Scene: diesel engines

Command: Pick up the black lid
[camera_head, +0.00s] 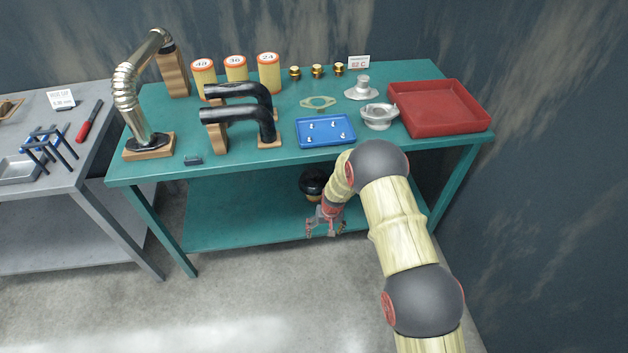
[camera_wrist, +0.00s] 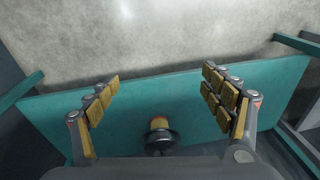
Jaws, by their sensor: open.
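A round black lid (camera_head: 312,181) shows on the lower shelf of the green table, behind my arm's end in the head view. In the wrist view the black lid (camera_wrist: 160,141) is at the bottom centre, with a yellow-brown cylindrical part (camera_wrist: 159,122) touching it. Its lower edge is close to my gripper's body there, which may hide some of it. My gripper (camera_head: 326,228) is open and empty, at the shelf's front side. In the wrist view my gripper (camera_wrist: 163,78) has its fingers wide apart, with the lid lined up between them sideways but not gripped.
The green lower shelf (camera_head: 232,212) is otherwise mostly bare. The green tabletop (camera_head: 180,108) overhangs it and carries a red tray (camera_head: 432,128), a blue tray (camera_head: 341,141), black pipes (camera_head: 238,113) and filters. Table legs stand at both sides. A grey bench (camera_head: 52,188) is at left.

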